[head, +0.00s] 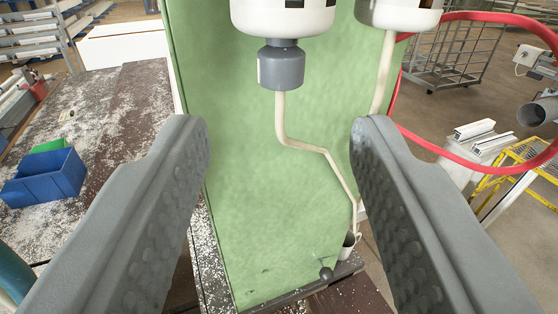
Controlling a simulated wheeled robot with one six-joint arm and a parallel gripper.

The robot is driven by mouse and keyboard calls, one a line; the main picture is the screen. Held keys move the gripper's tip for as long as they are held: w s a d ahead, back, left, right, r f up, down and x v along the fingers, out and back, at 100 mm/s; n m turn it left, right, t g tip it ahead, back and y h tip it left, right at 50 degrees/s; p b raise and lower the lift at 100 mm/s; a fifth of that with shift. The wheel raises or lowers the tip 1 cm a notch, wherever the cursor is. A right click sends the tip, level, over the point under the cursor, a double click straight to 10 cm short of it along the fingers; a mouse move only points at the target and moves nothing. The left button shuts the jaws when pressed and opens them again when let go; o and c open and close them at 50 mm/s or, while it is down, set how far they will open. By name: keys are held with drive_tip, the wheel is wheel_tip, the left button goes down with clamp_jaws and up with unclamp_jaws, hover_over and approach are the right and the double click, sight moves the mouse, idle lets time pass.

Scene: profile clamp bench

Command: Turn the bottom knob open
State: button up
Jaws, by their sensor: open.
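My gripper (278,132) is open, with one grey, studded finger on each side of the picture and nothing between them. Ahead of it stands a green panel (255,190). A white cylindrical bowl (283,14) hangs at the top centre, cut off by the picture edge. Under it is a grey round knob (282,66), above the gap between the fingertips and apart from them. A cream tube (300,143) runs down from this knob. A small dark ball-shaped part (326,272) sits low by the panel's foot. I cannot tell how far the knob is turned.
A second white bowl (400,13) with its own tube hangs at the upper right. A red hose (470,165) loops at the right. The tubes end near a small cup (347,246). A blue bin (45,178) stands on the littered bench at the left.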

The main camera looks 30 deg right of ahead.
drive_tip(key=v, duration=0.7)
drive_tip(key=shift+s, duration=0.2)
drive_tip(key=shift+a, duration=0.1)
